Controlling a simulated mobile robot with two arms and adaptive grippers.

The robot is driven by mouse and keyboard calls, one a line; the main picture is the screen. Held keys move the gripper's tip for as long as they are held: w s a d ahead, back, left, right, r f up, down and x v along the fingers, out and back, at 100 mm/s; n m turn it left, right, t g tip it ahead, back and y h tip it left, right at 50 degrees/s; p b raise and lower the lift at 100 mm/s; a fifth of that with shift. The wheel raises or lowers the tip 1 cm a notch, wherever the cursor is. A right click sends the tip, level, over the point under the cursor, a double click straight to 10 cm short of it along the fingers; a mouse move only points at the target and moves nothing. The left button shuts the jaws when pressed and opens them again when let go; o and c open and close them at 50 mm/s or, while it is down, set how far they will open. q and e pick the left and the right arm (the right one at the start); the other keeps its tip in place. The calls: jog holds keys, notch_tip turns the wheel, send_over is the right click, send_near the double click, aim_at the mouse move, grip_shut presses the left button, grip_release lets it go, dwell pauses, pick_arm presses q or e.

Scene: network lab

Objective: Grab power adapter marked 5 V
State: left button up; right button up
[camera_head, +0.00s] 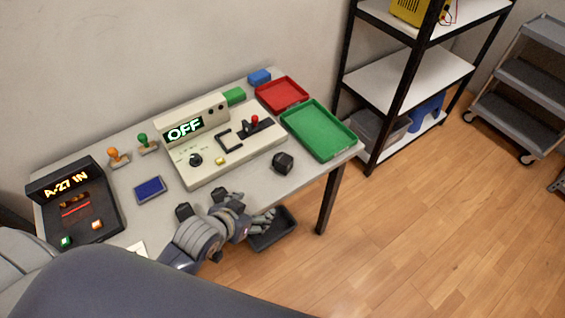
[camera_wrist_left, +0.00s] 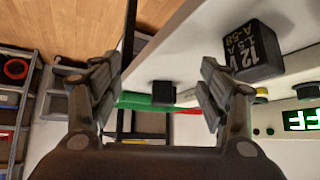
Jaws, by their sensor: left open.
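A black block-shaped adapter (camera_head: 283,161) sits on the table in front of the beige device; no marking on it is readable. A black block (camera_wrist_left: 164,93), seemingly the same one, shows between and beyond my left fingers in the left wrist view. No 5 V marking is legible. My left gripper (camera_head: 250,207) is open and empty over the table's front edge. My right gripper is not in view.
The beige device (camera_head: 215,160) reads OFF. A green tray (camera_head: 318,130) and red tray (camera_head: 282,94) lie at the table's right. A dark bin (camera_head: 272,230) is near the front edge, partly hidden by my gripper. A black sign unit (camera_head: 95,190) stands left.

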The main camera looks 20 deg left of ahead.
aim_at(281, 159)
pick_arm(q)
jog(key=w+t, duration=0.1)
jog(key=w, duration=0.2)
jog(key=w+r+t+h, duration=0.1)
jog(key=w+t, duration=0.1)
jog(key=w, duration=0.1)
jog(key=w+t+h, duration=0.1)
jog(key=w, duration=0.2)
jog(key=shift+w+a+r+m+t, duration=0.1)
jog(key=shift+w+r+m+t, duration=0.2)
jog(key=x, duration=0.5)
jog(key=shift+w+p, duration=0.35)
jog(key=shift+w, duration=0.25)
jog(key=x, duration=0.4)
jog(key=shift+w+r, duration=0.1)
jog(key=shift+w, duration=0.05)
jog(key=c, duration=1.2)
jog(key=shift+c, duration=0.7)
jog(key=shift+r, duration=0.1)
